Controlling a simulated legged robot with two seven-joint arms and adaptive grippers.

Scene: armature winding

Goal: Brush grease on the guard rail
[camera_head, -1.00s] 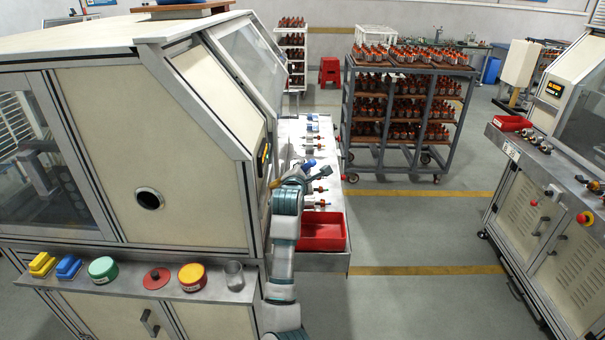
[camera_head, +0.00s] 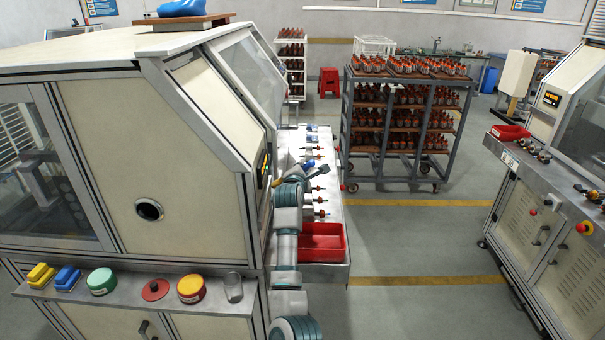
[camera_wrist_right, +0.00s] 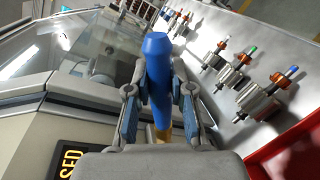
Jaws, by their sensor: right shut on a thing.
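My right gripper (camera_wrist_right: 158,105) is shut on a blue-handled tool (camera_wrist_right: 157,75), which looks like the brush. In the right wrist view the handle stands between the two fingers, and a yellowish part shows below it; the bristles cannot be made out. In the head view my right gripper (camera_head: 309,174) is small, above the metal ledge (camera_head: 329,219) beside the cream machine (camera_head: 160,150). I cannot single out the guard rail. My left gripper is not in view.
Several armatures (camera_wrist_right: 258,97) stand along the ledge, close to my right gripper. A red tray (camera_head: 322,242) sits at the ledge's near end.

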